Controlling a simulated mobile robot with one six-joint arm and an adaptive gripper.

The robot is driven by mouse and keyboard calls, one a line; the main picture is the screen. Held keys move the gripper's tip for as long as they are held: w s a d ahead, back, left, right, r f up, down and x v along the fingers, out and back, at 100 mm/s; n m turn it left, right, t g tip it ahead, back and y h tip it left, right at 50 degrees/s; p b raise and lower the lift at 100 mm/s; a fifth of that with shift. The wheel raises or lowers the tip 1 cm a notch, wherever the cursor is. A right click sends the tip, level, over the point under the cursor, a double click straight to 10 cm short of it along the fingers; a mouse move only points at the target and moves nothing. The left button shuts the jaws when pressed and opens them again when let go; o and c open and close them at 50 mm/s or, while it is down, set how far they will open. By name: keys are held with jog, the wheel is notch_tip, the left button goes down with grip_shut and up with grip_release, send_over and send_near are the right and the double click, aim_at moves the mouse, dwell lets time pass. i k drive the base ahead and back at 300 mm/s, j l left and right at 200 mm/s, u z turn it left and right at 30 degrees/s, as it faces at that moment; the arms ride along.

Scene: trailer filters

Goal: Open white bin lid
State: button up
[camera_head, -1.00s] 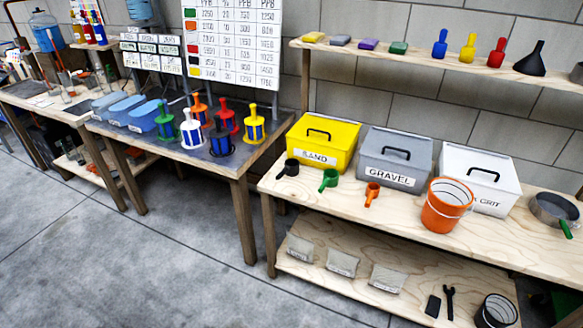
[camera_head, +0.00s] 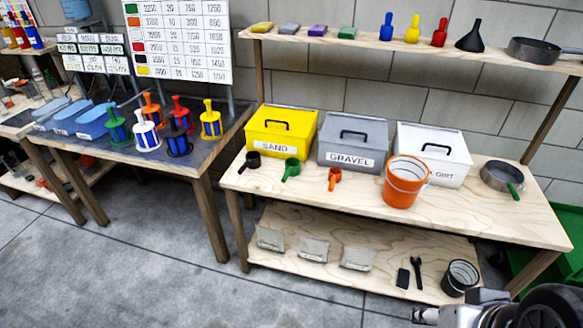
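The white bin (camera_head: 455,170) stands on the wooden bench to the right of the grey gravel bin. Its white lid (camera_head: 432,143) is shut and has a black handle (camera_head: 437,148) on top. The label on its front ends in "GRIT" and is partly hidden by an orange bucket (camera_head: 397,188) standing in front of its left side. Part of my arm shows at the bottom right corner, well below and in front of the bin. The fingertips of my gripper cannot be made out.
The yellow sand bin (camera_head: 282,133) and grey gravel bin (camera_head: 352,142) stand to the left. A grey pan (camera_head: 497,179) with a green handle lies right of the white bin. A shelf (camera_head: 350,41) with small bottles and a funnel (camera_head: 477,37) runs above. Bare bench lies at the front right.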

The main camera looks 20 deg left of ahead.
aim_at(434, 137)
jog(key=i+l+u, duration=0.1)
jog(key=i, duration=1.95)
